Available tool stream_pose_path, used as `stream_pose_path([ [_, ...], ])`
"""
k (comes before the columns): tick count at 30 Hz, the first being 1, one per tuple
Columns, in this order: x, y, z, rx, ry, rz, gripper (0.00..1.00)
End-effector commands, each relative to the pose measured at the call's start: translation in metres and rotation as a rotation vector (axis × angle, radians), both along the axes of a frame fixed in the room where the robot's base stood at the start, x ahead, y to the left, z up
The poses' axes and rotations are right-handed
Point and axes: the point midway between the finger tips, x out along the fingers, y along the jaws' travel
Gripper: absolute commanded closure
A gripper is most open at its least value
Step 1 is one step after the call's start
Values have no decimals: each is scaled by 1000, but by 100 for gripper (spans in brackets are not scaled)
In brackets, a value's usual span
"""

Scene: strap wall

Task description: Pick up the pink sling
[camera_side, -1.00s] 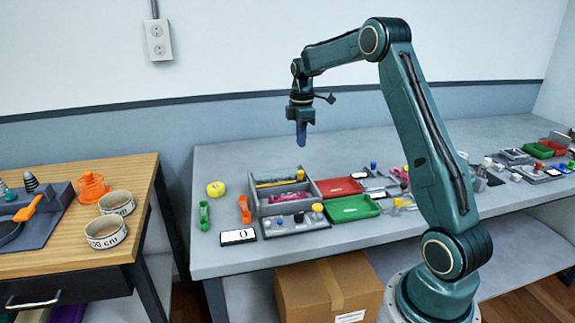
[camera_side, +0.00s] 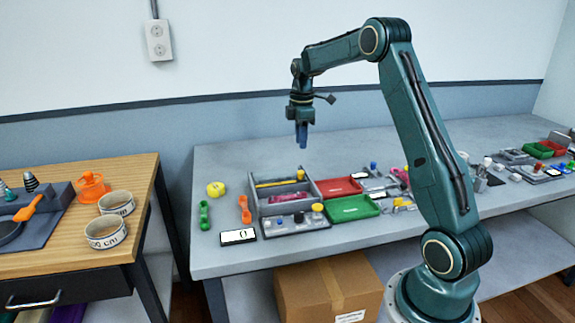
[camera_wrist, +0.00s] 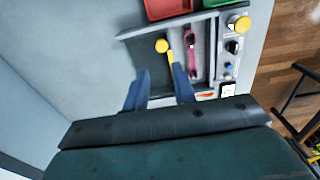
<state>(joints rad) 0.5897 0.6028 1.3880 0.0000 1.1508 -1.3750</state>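The pink sling (camera_side: 288,197) lies in a front compartment of the grey divided tray (camera_side: 254,202). In the wrist view the sling (camera_wrist: 191,48) is a narrow pink strip to the right of my fingers. My gripper (camera_side: 301,140) hangs well above the table, behind and above the tray. In the wrist view its two blue fingers (camera_wrist: 159,82) stand apart with nothing held between them. A yellow-headed tool (camera_wrist: 163,46) lies in the neighbouring compartment, partly hidden by the right finger.
Red (camera_side: 339,187) and green (camera_side: 352,208) trays stand right of the divided tray. A yellow ball (camera_side: 215,189), a green piece (camera_side: 204,214), an orange piece (camera_side: 245,209) and a display reading 0 (camera_side: 238,236) are at left. The table behind is clear.

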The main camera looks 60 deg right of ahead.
Motion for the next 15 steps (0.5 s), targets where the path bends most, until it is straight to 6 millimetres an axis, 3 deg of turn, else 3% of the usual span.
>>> stream_pose_path([
  [15,-5,2,-3,13,-18,3,60],
])
